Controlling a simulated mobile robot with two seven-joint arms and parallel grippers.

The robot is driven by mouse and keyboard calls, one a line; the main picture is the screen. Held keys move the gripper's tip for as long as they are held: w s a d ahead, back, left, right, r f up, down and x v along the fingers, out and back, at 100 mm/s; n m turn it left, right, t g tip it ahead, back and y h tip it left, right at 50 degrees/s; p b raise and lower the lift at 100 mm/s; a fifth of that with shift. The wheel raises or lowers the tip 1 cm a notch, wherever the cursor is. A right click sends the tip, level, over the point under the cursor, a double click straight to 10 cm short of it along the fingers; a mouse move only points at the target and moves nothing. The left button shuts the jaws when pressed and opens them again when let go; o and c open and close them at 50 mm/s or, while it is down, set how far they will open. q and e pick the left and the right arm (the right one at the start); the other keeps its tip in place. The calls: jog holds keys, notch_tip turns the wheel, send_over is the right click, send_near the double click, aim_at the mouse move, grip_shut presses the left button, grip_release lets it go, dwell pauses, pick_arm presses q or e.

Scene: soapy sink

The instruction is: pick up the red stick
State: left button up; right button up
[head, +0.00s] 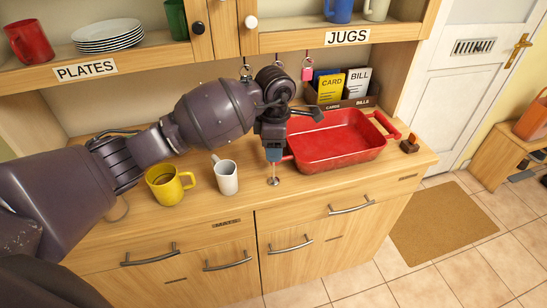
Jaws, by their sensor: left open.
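I cannot make out a clear red stick. A small dark block with an orange-red top (410,143) stands at the right end of the wooden counter. My left gripper (273,157) points down over the counter's front part, just left of the red tray (345,158). It is open, though its fingers show only small. A small metal piece with a round base (273,181) shows right below it; I cannot tell whether they touch. My forearm and wrist hide part of the counter's back. My right gripper is not in view.
A white jug (227,178) and a yellow mug (168,186) stand left of my gripper. Card and bill holders (343,88) stand behind the tray. Shelves with plates (108,36) and jugs hang above. The counter's front edge is close.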

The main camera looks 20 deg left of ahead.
pick_arm(q)
jog(key=shift+r, duration=0.1)
grip_shut()
